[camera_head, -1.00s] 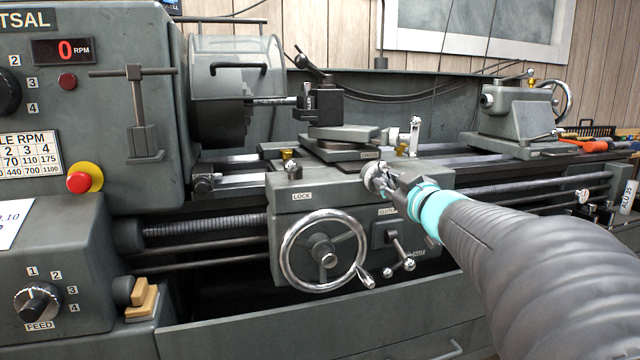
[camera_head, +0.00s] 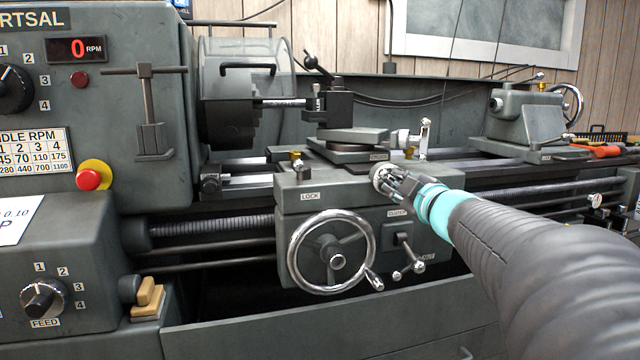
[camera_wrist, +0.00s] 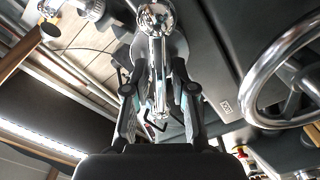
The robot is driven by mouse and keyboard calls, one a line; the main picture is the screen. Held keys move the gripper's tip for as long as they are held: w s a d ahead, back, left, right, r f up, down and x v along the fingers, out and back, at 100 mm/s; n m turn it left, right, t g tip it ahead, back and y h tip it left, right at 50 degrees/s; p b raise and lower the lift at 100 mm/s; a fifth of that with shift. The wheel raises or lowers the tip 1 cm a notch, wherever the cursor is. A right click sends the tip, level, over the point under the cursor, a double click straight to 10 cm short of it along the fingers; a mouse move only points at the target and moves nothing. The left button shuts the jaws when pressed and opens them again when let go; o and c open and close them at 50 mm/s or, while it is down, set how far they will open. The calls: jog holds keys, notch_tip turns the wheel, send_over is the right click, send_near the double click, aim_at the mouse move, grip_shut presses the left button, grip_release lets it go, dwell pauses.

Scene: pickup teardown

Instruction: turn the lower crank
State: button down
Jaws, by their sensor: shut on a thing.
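The lower crank is a chrome crank with a round hub, on the front of the lathe carriage. It shows in the head view (camera_head: 379,176) and at the top of the wrist view (camera_wrist: 155,18). In the wrist view its slim chrome handle runs down from the hub between my gripper's fingers. My gripper (camera_head: 396,184) is shut on the crank, and its dark fingers stand on both sides of the handle in the wrist view (camera_wrist: 160,93). In the head view the fingers and wrist hide part of the crank.
A large chrome handwheel (camera_head: 291,252) is to the left and below my gripper. A small clutch lever (camera_head: 405,256) is below it. An upper crank (camera_head: 425,135) stands above and behind. The lead screw (camera_head: 540,197) runs to the right. The chip tray front (camera_head: 300,325) lies below.

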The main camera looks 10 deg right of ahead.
jog(key=c, duration=1.2)
grip_release()
jog(key=shift+s, duration=0.1)
jog(key=s, duration=0.7)
jog(key=shift+s+d, duration=0.15)
jog(key=shift+s, duration=0.05)
jog(key=shift+r, duration=0.1)
notch_tip(320, 180, up, 5)
jog(key=w+t+h, duration=0.1)
jog(key=w+h, duration=0.1)
jog(key=s+a+f+m+g, duration=0.3)
jog(key=s+f, duration=0.4)
jog(key=f, duration=0.3)
jog(key=s+a+f+m+g+y, duration=0.1)
jog(key=s+a+f+m+g, duration=0.3)
jog(key=f, duration=0.6)
jog(key=s+a+f+m+g, duration=0.4)
jog(key=s+a+f+g, duration=0.2)
jog(key=s+a+f, duration=0.3)
jog(key=shift+s+f, duration=0.85)
jog(key=shift+s, duration=0.4)
